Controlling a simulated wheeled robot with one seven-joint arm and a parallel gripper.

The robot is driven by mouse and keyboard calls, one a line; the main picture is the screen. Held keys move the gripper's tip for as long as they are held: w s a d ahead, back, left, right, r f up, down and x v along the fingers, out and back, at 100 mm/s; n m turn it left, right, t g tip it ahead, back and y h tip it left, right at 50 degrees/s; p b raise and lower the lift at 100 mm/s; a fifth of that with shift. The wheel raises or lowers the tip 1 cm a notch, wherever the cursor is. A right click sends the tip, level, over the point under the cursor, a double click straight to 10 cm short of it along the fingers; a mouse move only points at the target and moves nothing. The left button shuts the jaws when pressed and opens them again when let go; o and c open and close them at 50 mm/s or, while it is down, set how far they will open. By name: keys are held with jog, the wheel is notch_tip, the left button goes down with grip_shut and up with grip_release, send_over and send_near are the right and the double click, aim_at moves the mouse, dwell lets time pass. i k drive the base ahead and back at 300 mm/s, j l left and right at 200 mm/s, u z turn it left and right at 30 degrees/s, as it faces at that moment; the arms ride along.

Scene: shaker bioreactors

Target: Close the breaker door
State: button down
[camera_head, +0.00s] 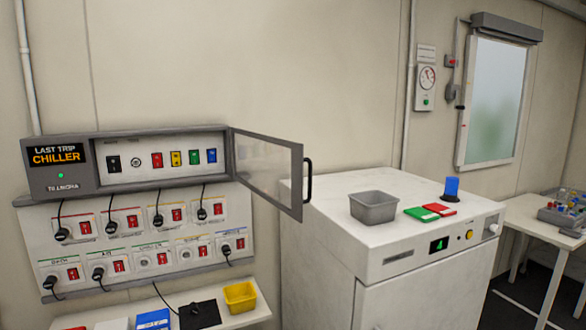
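The breaker door (264,168) is a grey-framed clear panel with a black handle (307,181) on its free edge. It is hinged at the right side of the breaker box (75,183) on the wall and stands wide open, swung out to the right. Inside the open box a row of switches shows, coloured red, yellow, green and blue, beside a round knob (136,162). The box's left panel reads "LAST TRIP CHILLER" with a lit green light. My gripper is not in view.
Below the box is a socket panel (130,210) with plugged cables. A shelf (255,312) under it holds a yellow bin (240,296). Right of the door, a white cabinet (345,225) carries a grey bin (374,207), red and green items and a blue object. A table (525,215) stands far right.

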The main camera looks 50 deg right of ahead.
aim_at(298, 160)
jog(key=k+l, duration=0.15)
jog(key=l, duration=0.2)
jog(key=k+l, duration=0.15)
jog(key=l, duration=0.2)
jog(key=k+l+u, duration=0.1)
jog(key=l, duration=0.25)
jog(key=k+l, duration=0.15)
jog(key=l, duration=0.2)
jog(key=k+l+u, duration=0.1)
jog(key=l, duration=1.1)
jog(key=k+u, duration=0.05)
